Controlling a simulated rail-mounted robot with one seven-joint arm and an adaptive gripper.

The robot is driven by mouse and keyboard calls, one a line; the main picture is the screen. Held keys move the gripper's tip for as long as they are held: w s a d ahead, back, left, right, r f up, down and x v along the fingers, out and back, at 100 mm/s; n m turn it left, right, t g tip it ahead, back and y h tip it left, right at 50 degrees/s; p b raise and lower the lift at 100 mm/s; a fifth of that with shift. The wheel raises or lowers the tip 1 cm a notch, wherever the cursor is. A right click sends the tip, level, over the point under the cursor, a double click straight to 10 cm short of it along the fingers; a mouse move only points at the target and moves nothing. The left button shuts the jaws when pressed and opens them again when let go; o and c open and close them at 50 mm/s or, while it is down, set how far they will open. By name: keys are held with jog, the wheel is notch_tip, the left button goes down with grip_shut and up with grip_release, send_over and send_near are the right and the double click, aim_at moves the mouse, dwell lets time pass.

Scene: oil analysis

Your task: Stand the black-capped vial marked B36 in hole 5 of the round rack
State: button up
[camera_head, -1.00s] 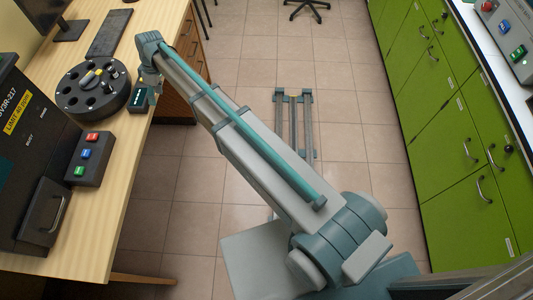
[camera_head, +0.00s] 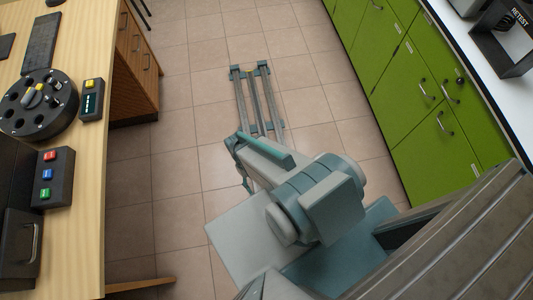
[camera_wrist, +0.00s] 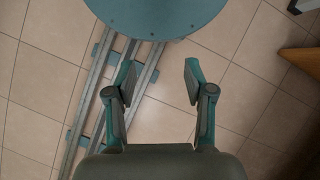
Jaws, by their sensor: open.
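The round black rack (camera_head: 64,116) stands on the wooden table at the left of the head view. Open holes ring its top, and a small yellow and grey piece lies near its middle. I cannot read the hole numbers. I cannot pick out a black-capped vial marked B36 in either view. My gripper (camera_wrist: 157,82) is open and empty in the wrist view, with floor tiles and the floor rail behind its fingers. In the head view my arm is folded low over the floor, away from the table, and the fingers cannot be made out.
A small device with a yellow button (camera_head: 91,100) stands beside the rack. A box with red, blue and green buttons (camera_head: 52,177) stands nearer. At right, a black stand marked RETEST (camera_head: 505,48) is on the white counter (camera_head: 459,37) above green cabinets (camera_head: 409,90). The floor between is mostly clear.

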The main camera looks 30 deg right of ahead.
jog(key=s+d+m, duration=0.1)
jog(key=s, duration=0.5)
jog(key=shift+s+d+g, duration=0.25)
jog(key=shift+s+g, duration=0.15)
jog(key=shift+o, duration=0.4)
jog(key=shift+r, duration=0.1)
dwell(0.3)
